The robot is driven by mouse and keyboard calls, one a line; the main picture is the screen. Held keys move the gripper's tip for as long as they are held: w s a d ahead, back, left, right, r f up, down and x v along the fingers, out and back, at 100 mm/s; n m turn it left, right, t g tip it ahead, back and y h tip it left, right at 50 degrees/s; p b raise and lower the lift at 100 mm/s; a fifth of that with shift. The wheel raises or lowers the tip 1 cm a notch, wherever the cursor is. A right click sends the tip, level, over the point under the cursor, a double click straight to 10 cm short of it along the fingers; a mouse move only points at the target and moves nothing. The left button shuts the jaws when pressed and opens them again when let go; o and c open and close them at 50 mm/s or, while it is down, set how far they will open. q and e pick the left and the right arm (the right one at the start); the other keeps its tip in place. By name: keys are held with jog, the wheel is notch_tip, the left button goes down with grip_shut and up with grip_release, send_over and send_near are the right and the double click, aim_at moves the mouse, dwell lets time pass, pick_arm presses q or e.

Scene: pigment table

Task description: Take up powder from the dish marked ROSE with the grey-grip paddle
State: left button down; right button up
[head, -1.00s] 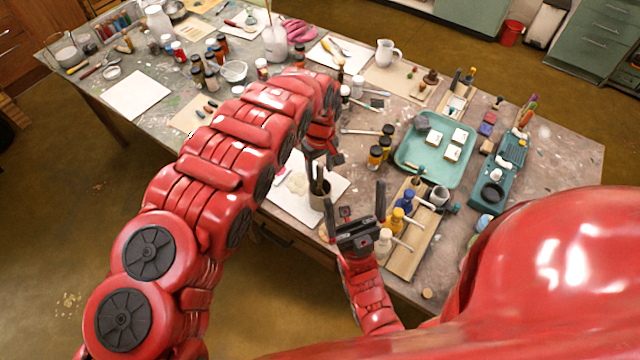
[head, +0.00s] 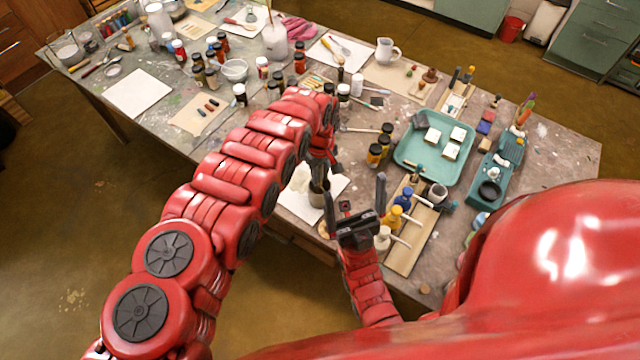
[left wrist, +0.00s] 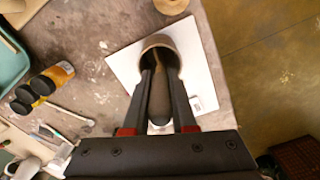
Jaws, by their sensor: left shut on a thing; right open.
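My left gripper (left wrist: 163,85) is shut on a dark grey grip (left wrist: 159,108), likely the paddle's. Its shaft runs down into a round cup (left wrist: 171,42), and its lower end is hidden. In the head view, my left gripper (head: 319,172) is right at the cup (head: 316,198), partly hidden by my arm. My right gripper (head: 356,200) is open and empty, in front of the tray.
The cup stands on a white sheet (head: 296,205). Dark-capped jars (head: 376,155) stand left of the tray. A green stand (head: 487,190) is to its right.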

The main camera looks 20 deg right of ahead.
pick_arm(q)
jog(key=shift+r, duration=0.15)
dwell(0.3)
jog(key=shift+w+d+r, duration=0.1)
jog(key=shift+r, duration=0.35)
notch_tip(320, 180, up, 6)
jog(key=b, duration=0.3)
jog(key=shift+r, duration=0.1)
jog(key=shift+r+p, duration=0.35)
jog(key=shift+r, duration=1)
